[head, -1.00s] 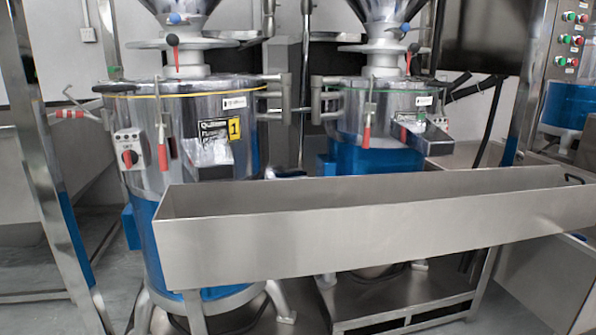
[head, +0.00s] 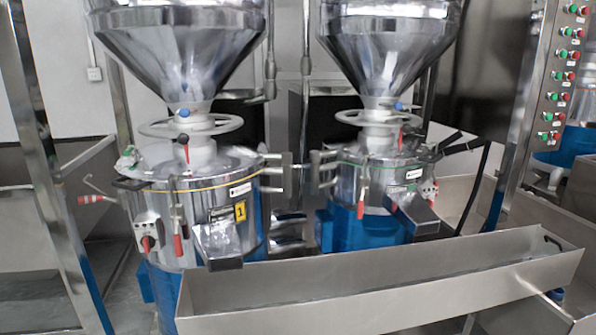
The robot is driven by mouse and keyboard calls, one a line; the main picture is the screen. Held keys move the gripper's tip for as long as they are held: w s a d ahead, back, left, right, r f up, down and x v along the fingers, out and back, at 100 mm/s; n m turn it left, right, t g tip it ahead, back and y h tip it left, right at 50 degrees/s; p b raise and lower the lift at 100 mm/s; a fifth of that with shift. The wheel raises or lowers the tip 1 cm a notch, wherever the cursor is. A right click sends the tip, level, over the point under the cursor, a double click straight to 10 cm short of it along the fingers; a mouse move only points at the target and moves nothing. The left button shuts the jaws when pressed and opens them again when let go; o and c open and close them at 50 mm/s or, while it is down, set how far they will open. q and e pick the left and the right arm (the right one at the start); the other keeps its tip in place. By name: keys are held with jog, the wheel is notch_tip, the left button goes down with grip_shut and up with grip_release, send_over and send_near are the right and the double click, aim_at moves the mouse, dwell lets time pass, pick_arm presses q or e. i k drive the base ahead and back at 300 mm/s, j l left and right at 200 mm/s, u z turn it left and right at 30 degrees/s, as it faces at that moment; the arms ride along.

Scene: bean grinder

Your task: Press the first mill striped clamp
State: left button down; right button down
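The first mill (head: 172,235) stands left of centre, a metal drum with a blue lower part and a yellow label marked 1 (head: 240,211). A clamp with a red-and-white striped handle (head: 90,199) sticks out to the left from its upper rim. Its thin hooked metal rod rises behind the handle. Other clamps with plain red handles (head: 178,245) hang on the front of the drum. Neither of my grippers shows in the head view.
A long metal trough (head: 380,285) crosses the front, below the mills' spouts. A second mill (head: 375,195) stands to the right. A metal post (head: 45,160) stands left of the striped handle. A button panel (head: 562,75) is at the upper right.

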aim_at(87, 199)
jog(key=z, duration=0.2)
jog(key=j+z, duration=0.6)
jog(key=k+j+z, duration=0.2)
jog(key=j, duration=1.4)
jog(key=k+j+z, duration=0.1)
jog(key=j, duration=0.55)
jog(key=k+j, duration=0.1)
jog(key=j, duration=0.6)
jog(key=k+j+z, duration=0.1)
jog(key=j, duration=0.55)
